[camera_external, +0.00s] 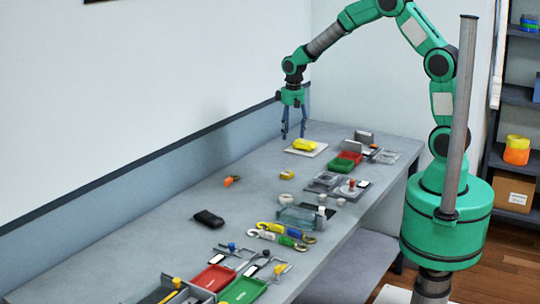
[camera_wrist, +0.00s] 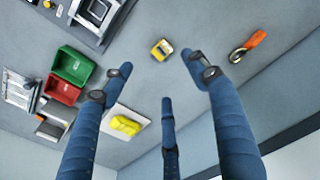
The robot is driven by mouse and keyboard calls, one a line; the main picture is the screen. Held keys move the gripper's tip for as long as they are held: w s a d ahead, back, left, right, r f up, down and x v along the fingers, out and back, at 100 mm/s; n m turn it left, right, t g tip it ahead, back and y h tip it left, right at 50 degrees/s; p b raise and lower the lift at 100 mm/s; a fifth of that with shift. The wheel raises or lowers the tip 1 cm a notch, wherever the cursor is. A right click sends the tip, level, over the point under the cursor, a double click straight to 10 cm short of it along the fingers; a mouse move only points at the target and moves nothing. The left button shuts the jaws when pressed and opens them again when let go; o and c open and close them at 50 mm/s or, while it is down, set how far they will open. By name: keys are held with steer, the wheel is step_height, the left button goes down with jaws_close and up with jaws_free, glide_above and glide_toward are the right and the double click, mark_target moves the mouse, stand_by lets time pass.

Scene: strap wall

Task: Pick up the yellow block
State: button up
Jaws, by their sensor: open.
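A yellow block-like piece (camera_external: 305,144) lies on a white plate (camera_external: 293,151) near the far end of the grey table. In the wrist view the yellow piece (camera_wrist: 126,125) and its plate (camera_wrist: 113,139) show between two of my blue fingers. A smaller yellow item (camera_external: 287,175) lies on bare table nearer the camera; it shows with a pale centre in the wrist view (camera_wrist: 161,49). I cannot tell for sure which one the task names. My gripper (camera_external: 294,136) points down, open and empty, above the table beside the plate. In the wrist view its fingers (camera_wrist: 162,80) are spread.
Red (camera_external: 350,157) and green (camera_external: 341,165) bins stand right of the plate. An orange-handled item (camera_external: 232,181) and a black object (camera_external: 208,218) lie toward the wall. Several tools and trays fill the near end. Bare table surrounds the smaller yellow item.

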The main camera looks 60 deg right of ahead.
glide_above(287, 172)
step_height(287, 172, down, 5)
steer(key=shift+s+a, duration=0.2)
steer(key=shift+f+b, duration=0.5)
steer(key=shift+f, duration=3.75)
steer(key=shift+f, duration=0.25)
steer(key=shift+w+f+b, duration=0.15)
steer(key=shift+f+b, duration=0.35)
steer(key=shift+f, duration=1.85)
steer(key=shift+c, duration=0.6)
